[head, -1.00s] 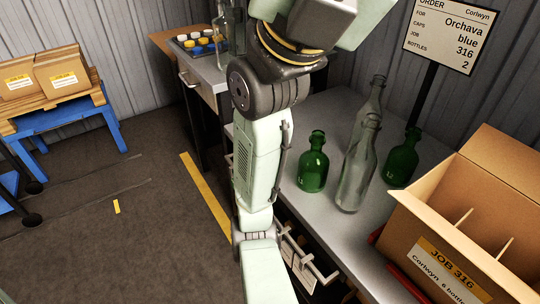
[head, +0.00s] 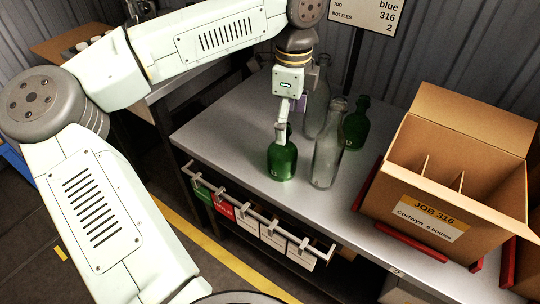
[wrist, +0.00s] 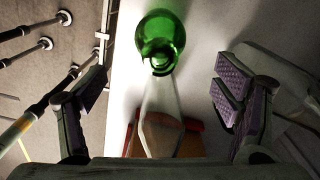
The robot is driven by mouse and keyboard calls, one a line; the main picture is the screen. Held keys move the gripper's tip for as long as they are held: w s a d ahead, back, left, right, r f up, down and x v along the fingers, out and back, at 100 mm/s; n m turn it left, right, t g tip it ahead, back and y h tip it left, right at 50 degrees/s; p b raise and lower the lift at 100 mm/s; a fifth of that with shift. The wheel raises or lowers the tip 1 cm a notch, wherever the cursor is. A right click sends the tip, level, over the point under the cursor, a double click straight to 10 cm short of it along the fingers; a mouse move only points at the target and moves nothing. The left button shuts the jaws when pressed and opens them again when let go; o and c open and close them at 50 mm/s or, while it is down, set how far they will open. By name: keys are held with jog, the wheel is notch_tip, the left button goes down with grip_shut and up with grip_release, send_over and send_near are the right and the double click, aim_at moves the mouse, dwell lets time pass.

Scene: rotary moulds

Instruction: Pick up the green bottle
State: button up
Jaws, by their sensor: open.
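A green bottle (head: 282,162) stands upright near the front of the grey bench. A second green bottle (head: 355,126) stands farther back to the right. My gripper (head: 287,122) is over the front green bottle's neck and hides part of its top. In the wrist view a green bottle (wrist: 160,35) is seen from above at the top centre. My gripper (wrist: 163,78) has its purple-padded fingers spread wide to either side, with nothing between them touching the pads. Whether the fingertips reach down beside the neck I cannot tell.
A clear bottle (head: 328,155) stands close to the right of the front green bottle, with another clear bottle (head: 316,105) behind. An open divided carton (head: 440,165) stands at the right by red rails (head: 420,240). The bench's left part is bare.

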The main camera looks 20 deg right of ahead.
aim_at(283, 147)
notch_tip(283, 147, down, 4)
jog(key=shift+r, duration=0.25)
jog(key=f+p, duration=0.1)
jog(key=f, duration=0.2)
jog(key=f+p, duration=0.1)
jog(key=shift+w+a+f+p, duration=0.25)
jog(key=shift+a+f+p, duration=0.05)
jog(key=shift+a+f, duration=0.1)
jog(key=shift+f, duration=0.35)
jog(key=shift+c, duration=0.2)
jog(key=c, duration=1.5)
